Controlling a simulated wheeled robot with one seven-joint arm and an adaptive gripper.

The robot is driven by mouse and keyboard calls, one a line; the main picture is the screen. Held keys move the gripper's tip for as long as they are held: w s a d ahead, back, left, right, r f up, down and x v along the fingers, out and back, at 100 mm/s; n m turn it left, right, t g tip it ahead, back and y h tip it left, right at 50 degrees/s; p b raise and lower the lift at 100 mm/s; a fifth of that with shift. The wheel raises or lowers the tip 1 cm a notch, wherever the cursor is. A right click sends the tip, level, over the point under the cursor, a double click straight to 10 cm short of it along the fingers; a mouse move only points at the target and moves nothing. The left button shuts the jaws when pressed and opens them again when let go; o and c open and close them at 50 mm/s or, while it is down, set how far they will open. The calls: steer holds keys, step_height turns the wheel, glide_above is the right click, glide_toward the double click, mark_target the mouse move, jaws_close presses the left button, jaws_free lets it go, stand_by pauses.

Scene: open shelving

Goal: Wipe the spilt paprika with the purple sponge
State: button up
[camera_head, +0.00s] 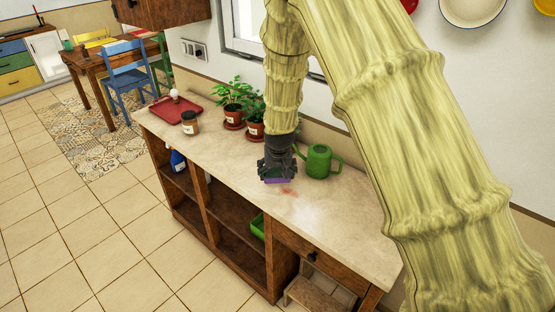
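My gripper (277,172) points down over the middle of the stone-coloured counter. The purple sponge (276,181) shows as a thin strip right under the gripper's fingers, which appear closed on it. Most of the sponge is hidden by the gripper. The spilt paprika (289,191) is a faint reddish smear on the counter just right of and in front of the sponge. I cannot tell whether the sponge touches the counter or hangs a little above it.
A green watering can (319,161) stands close to the right of my gripper. Potted plants (233,103), a jar (190,122) and a red tray (178,109) stand farther left on the counter (340,230). The counter's front right is clear. Open shelves lie below.

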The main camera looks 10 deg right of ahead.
steer(key=shift+r, duration=0.55)
steer(key=shift+d+r+p, duration=0.1)
steer(key=shift+r+p, duration=0.8)
steer(key=shift+r, duration=0.35)
steer(key=shift+d+f, duration=0.1)
